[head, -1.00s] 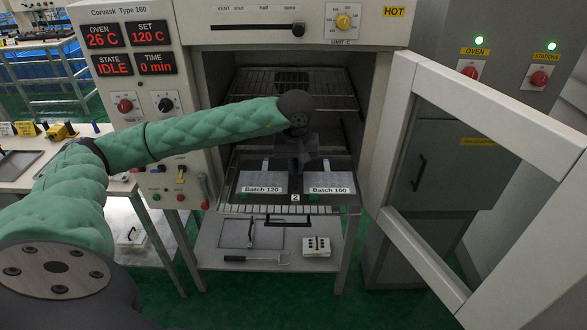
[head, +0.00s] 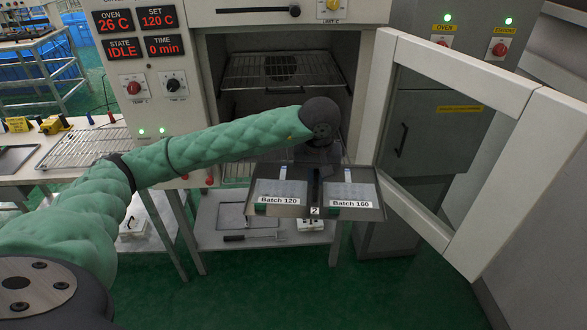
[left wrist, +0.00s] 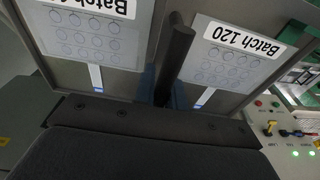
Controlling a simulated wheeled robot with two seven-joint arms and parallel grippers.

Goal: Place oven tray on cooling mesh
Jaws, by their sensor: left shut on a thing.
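The oven tray (head: 374,208) is a dark metal tray with two keypad films on it, labelled Batch 120 (head: 280,190) and Batch 160 (head: 351,193). My left gripper (head: 315,172) is shut on the tray's central handle and holds it in the air in front of the open oven. The fingertips are mostly hidden by my wrist. The left wrist view shows the handle (left wrist: 175,55) and both films close up. The cooling mesh (head: 88,150), a wire rack, lies bare on the bench at the left. My right gripper is not in view.
The open oven door (head: 465,75) stands to the right of the tray. The oven chamber holds a wire shelf (head: 285,70). A lower shelf (head: 210,232) under the oven carries a black-handled tool.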

